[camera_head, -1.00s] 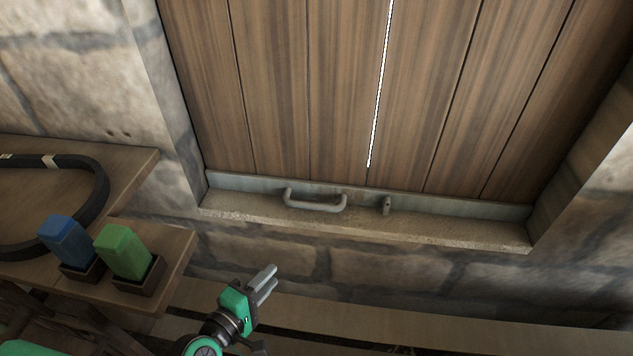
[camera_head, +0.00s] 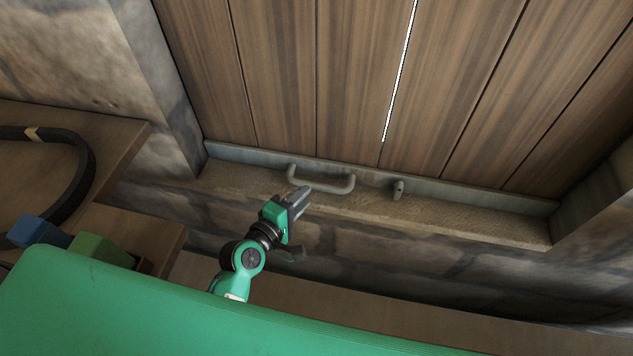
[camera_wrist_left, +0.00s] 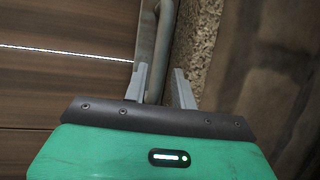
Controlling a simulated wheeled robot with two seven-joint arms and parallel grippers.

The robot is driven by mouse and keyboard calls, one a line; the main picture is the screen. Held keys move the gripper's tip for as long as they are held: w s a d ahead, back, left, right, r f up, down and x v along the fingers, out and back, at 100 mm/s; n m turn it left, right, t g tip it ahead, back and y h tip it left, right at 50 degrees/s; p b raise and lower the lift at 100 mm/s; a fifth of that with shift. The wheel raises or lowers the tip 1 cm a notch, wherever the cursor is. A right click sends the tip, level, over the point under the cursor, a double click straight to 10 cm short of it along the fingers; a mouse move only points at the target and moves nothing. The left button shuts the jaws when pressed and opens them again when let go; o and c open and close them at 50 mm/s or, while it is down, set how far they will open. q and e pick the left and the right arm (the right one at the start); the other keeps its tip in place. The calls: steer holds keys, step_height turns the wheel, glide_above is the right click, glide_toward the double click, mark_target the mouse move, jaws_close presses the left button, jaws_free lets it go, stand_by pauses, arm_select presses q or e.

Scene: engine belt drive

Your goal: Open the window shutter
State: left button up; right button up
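The wooden window shutter (camera_head: 345,80) fills the upper middle of the head view and is closed, with a thin bright gap between two boards. A grey metal handle (camera_head: 335,186) is fixed at its bottom rail, just above the stone sill. A small grey latch-like piece (camera_head: 398,190) sits to the right of the handle. My left gripper (camera_head: 302,195) is open at the handle's left part. In the left wrist view the handle bar (camera_wrist_left: 163,42) runs down to between the two parted fingers (camera_wrist_left: 160,72); contact cannot be told. My right gripper is not in view.
The stone sill (camera_head: 460,222) runs under the shutter, with stone walls around it. My own green part covers the lower left.

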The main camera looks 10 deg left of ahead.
mark_target(316, 184)
arm_select(q)
steer(key=x, duration=0.6)
steer(key=shift+p, duration=0.35)
jaws_close()
